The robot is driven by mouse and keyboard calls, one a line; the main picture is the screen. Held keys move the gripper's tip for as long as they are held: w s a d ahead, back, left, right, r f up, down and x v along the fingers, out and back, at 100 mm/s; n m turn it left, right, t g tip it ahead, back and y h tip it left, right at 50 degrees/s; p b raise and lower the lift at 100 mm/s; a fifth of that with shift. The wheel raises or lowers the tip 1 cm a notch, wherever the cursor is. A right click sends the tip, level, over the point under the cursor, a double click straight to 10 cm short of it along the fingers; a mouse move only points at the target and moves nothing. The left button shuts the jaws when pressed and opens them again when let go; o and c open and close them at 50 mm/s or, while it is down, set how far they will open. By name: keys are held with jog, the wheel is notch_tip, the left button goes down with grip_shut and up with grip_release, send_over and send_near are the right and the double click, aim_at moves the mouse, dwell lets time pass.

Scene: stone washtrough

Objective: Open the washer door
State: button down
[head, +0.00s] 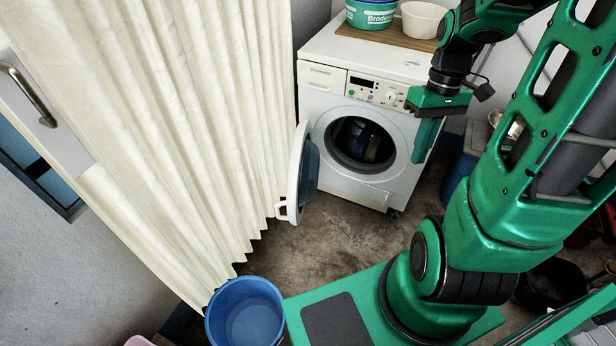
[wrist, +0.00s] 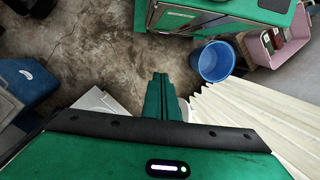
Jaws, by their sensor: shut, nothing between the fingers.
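The washer (head: 350,185) is a white front-loader standing at the back. Its round door (head: 303,170) stands wide open, swung out to the left of the dark drum opening (head: 361,145). The door's handle (head: 282,210) is at its free edge, close to the curtain. My gripper (head: 419,158) points down in front of the right part of the washer's front, right of the opening and well apart from the door. Its fingers (wrist: 160,84) are together with nothing between them in the wrist view. White parts show beside the fingers there, mostly hidden by my gripper's body.
A cream curtain (head: 190,120) hangs at the left, close to the open door. A blue bucket (head: 245,313) stands on the floor at the front; bare floor (head: 330,238) lies before the washer. A tub (head: 370,13) and a bowl (head: 422,19) stand on top.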

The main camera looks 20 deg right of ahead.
jog(key=w+f+n+y, duration=0.2)
jog(key=w+f+n, duration=0.25)
jog(key=f, duration=0.45)
jog(key=n+t+y, duration=0.8)
jog(key=t+y, duration=0.2)
jog(key=y, duration=0.2)
send_near(298, 175)
jog(key=x, duration=0.6)
jog(key=shift+s+a+r, duration=0.3)
jog(key=shift+a, duration=0.05)
jog(key=shift+t, duration=0.3)
jog(key=shift+w, duration=0.1)
